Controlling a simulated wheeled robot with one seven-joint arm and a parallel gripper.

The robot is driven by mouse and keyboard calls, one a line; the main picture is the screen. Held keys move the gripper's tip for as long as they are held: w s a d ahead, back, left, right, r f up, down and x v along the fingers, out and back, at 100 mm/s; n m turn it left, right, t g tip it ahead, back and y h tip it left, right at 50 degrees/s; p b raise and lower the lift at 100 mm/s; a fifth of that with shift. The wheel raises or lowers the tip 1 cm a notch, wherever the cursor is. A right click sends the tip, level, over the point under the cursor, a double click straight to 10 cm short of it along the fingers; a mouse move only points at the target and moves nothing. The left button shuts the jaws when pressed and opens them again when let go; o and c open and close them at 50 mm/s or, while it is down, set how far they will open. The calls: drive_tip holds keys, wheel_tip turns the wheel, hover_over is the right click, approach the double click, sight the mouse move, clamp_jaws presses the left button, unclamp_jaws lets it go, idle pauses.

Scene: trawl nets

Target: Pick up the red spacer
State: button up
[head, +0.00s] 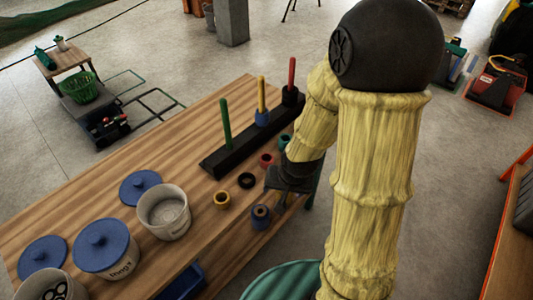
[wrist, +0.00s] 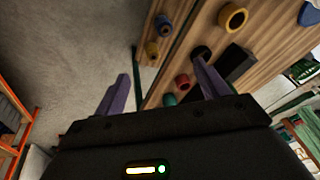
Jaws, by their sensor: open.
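The red spacer (head: 266,159) is a small ring lying on the wooden table, in front of the black peg rack, just left of my wrist in the head view. In the wrist view the red spacer (wrist: 182,81) shows between my purple fingers, closer to the right one. My gripper (head: 281,198) is over the table's right edge in the head view, with its fingers partly hidden. The wrist view shows my gripper (wrist: 162,88) open, with nothing held between the fingers.
A black spacer (head: 246,180), a yellow spacer (head: 222,199) and a blue spacer (head: 261,212) lie near the red one. The wrist view also shows a green spacer (wrist: 170,99). The black rack (head: 232,157) holds upright pegs. An open white bucket (head: 164,212) stands left.

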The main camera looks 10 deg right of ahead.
drive_tip(key=w+a+f+m+t+y, duration=0.2)
drive_tip(key=w+a+f+m, duration=0.1)
drive_tip(key=f+m, duration=0.35)
drive_tip(key=w+a+f+m+t+y, duration=0.2)
drive_tip(key=w+a+f+m+t, duration=0.1)
drive_tip(key=f+m, duration=0.4)
drive_tip(key=w+d+r+m+t+h, duration=0.2)
drive_tip(key=d+m+t+h, duration=0.3)
drive_tip(key=m, duration=1.4)
drive_tip(key=shift+w+d+r, duration=0.3)
drive_tip(key=shift+w, duration=0.2)
drive_tip(key=shift+w+f, duration=0.1)
